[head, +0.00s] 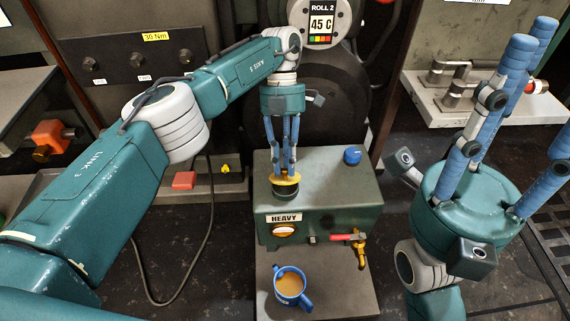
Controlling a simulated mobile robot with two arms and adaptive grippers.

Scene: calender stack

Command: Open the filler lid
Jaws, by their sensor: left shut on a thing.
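The filler lid (285,180) is a yellow disc on a dark round neck, on top of the green box labelled HEAVY (330,200). My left gripper (284,168) comes down from above with its blue fingers closed on the lid. The fingers hide part of the lid, and I cannot tell whether it is lifted off the neck. My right gripper (528,105) is at the right, with its blue fingers pointing up and spread apart, empty.
A blue knob (352,155) sits on the box's back right. A red-handled brass tap (357,243) sticks out in front. A blue mug (290,290) of brown liquid stands on the plate below. A dark cable (205,235) lies left of the box.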

